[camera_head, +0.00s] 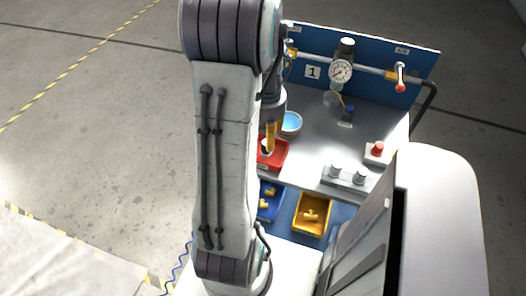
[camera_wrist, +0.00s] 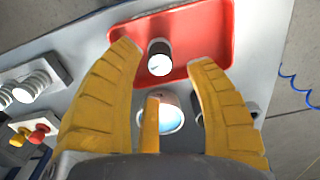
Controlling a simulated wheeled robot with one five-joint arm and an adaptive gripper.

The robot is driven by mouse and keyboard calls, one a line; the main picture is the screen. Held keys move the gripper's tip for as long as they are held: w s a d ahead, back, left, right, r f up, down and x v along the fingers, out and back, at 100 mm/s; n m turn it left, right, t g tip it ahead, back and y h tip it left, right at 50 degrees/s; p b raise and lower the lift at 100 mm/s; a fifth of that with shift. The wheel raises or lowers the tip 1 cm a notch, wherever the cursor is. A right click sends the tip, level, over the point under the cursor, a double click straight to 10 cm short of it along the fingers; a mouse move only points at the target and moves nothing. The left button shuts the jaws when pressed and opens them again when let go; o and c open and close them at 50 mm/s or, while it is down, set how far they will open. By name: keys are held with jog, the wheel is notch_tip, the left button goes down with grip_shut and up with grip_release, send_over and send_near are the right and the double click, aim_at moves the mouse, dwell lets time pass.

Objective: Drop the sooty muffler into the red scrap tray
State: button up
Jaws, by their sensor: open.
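The red scrap tray (camera_head: 277,158) is on the grey bench; in the wrist view the tray (camera_wrist: 215,30) lies beyond my fingertips. A short dark cylinder with a pale end (camera_wrist: 159,57), apparently the sooty muffler, shows against the tray floor between the fingertips. My gripper (camera_wrist: 164,55) has its yellow fingers spread, with a visible gap on both sides of the cylinder. I cannot tell whether the cylinder rests on the tray floor. In the head view my gripper (camera_head: 269,140) is over the tray, partly hidden by my arm.
A blue bowl (camera_head: 291,122) stands behind the tray. A holder with pale fittings (camera_head: 347,176) and a red button box (camera_head: 378,151) are to the right. Yellow (camera_head: 311,214) and blue (camera_head: 270,203) bins sit in front. A gauge (camera_head: 341,71) and pipe stand at the back.

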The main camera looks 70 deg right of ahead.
notch_tip(320, 180, up, 12)
dwell(0.7)
dwell(0.7)
